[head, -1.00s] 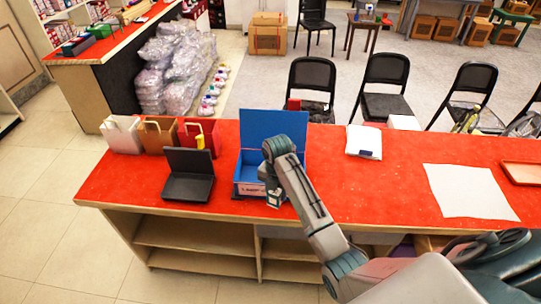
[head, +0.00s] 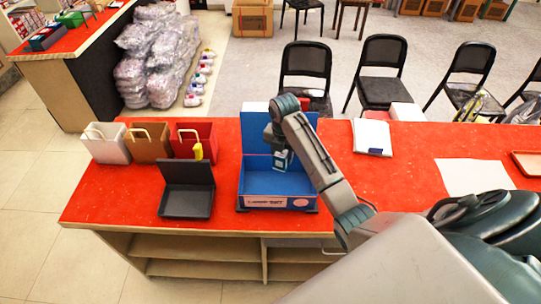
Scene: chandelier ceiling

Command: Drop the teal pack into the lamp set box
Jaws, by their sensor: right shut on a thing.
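The lamp set box (head: 262,190) is a blue box on the red counter with its lid raised at the back and lettering on its pale front label. My right gripper (head: 281,151) is over the box's open inside, pointing down. It is shut on the teal pack (head: 283,162), a small teal and white pack. The pack appears within the box's outline, but I cannot tell whether it is above the rim or touches the floor. My arm hides part of the lid and the box's right side. My left gripper is not in view.
A black open case (head: 187,203) stands just left of the box. White, brown and red bags (head: 150,147) stand behind it. A white packet (head: 372,138) and a white sheet (head: 474,178) lie to the right. The red counter (head: 400,180) has free room between them.

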